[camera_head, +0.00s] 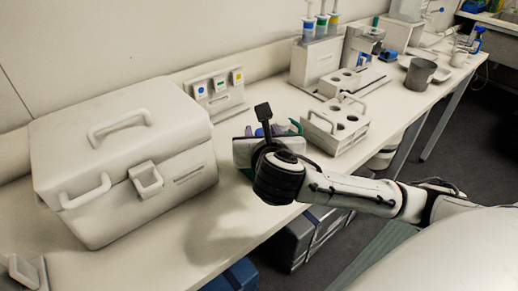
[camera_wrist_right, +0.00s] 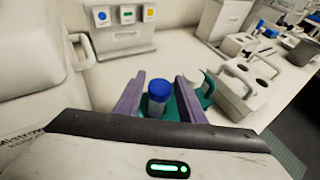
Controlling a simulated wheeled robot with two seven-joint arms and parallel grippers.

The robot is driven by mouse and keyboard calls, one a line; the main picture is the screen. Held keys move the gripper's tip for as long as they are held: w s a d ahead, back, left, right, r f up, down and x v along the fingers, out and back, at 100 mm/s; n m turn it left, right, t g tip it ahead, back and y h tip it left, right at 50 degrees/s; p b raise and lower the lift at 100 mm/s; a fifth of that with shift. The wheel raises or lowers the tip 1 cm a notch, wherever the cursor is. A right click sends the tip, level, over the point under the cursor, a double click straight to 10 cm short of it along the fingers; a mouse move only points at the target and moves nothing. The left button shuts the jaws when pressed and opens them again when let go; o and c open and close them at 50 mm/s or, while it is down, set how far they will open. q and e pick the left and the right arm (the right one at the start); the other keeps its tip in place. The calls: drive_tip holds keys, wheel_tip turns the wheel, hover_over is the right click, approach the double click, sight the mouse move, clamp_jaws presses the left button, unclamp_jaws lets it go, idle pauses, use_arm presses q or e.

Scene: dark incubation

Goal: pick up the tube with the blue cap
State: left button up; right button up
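The tube with the blue cap (camera_wrist_right: 158,90) stands upright in the right wrist view, between the two purple fingers of my right gripper (camera_wrist_right: 158,98). Bare gaps show on both sides of the tube, so the gripper looks open and not touching it. A teal holder (camera_wrist_right: 178,112) shows around and behind the tube; its exact shape is partly hidden by the gripper. In the head view my right gripper (camera_head: 266,132) is over the bench, and the tube is hidden behind my wrist. My left gripper is in neither view.
A large white case (camera_head: 120,165) stands at left. A panel with coloured buttons (camera_head: 216,92) leans at the wall. A white handled rack (camera_head: 336,124) is close to the right of my gripper. A grey mug (camera_head: 420,74) stands farther right. The bench front is clear.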

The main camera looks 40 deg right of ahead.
drive_tip(key=shift+s, duration=0.1)
clamp_jaws()
